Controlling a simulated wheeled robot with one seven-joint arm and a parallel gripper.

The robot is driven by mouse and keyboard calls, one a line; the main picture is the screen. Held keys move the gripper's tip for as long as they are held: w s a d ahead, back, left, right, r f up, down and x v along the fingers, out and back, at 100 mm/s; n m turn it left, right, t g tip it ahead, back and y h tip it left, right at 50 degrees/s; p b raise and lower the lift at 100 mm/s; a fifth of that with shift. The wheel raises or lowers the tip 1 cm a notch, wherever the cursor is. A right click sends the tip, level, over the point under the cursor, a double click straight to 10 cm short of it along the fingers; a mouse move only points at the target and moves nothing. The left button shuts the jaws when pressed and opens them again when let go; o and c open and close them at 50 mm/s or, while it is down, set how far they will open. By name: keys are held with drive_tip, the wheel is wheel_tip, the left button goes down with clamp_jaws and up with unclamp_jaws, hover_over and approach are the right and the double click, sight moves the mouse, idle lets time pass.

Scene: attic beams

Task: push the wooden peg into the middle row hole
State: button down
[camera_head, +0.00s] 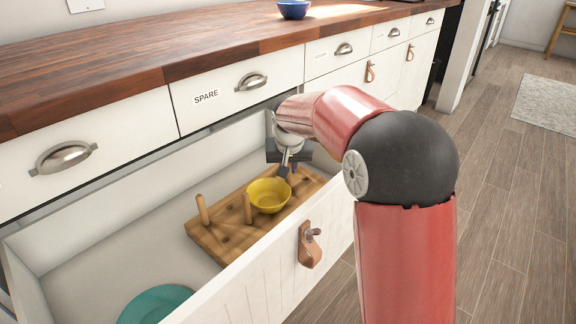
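A wooden peg board (232,247) with small dark holes lies in the open drawer. One upright wooden peg (202,209) stands at its left end, and a second upright peg (247,208) stands nearer its middle, just left of a yellow bowl (268,202). The bowl sits on the board. My gripper (284,171) reaches down over the right part of the board, just behind and above the bowl. Its fingertips are small and partly hidden, so I cannot tell whether it is open or holds a peg. I cannot make out which hole is the middle row hole.
The open drawer's front panel (262,287) has a leather pull (309,246). A teal plate (155,304) lies at the drawer's near left. The drawer floor left of the board is bare. Above is a wooden countertop (130,58) with a blue bowl (293,10) and a closed SPARE drawer (222,108).

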drive_tip(key=shift+f, duration=0.25)
drive_tip(key=c, duration=1.3)
unclamp_jaws()
drive_tip(key=shift+r, duration=0.15)
drive_tip(key=v, duration=0.7)
drive_tip(key=shift+s+r, duration=0.2)
drive_tip(key=shift+r, duration=0.05)
